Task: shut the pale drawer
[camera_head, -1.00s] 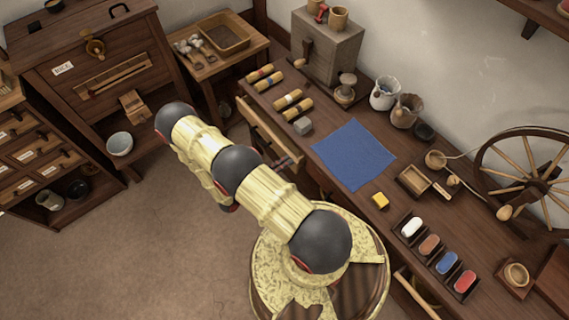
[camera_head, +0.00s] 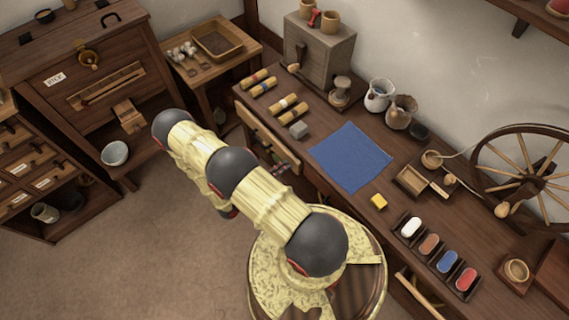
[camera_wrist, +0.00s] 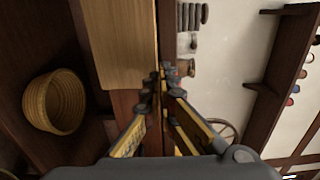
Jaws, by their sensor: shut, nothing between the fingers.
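The pale drawer (camera_head: 262,128) is in the long bench, at its left end in the head view. Its pale front seems to stand slightly out from the bench edge; how far is hard to tell. In the wrist view a pale wooden panel (camera_wrist: 120,42), which looks like its front, fills the upper left. My gripper (camera_wrist: 162,74) is shut and empty, with its fingertips beside that panel's right edge. I cannot tell whether they touch it. In the head view my gripper (camera_head: 281,168) shows small near the drawer's right end, partly hidden by my arm.
Another pale front (camera_head: 418,298) shows further right along the bench. A woven basket (camera_wrist: 54,101) sits beside the panel in the wrist view. The floor at left is clear.

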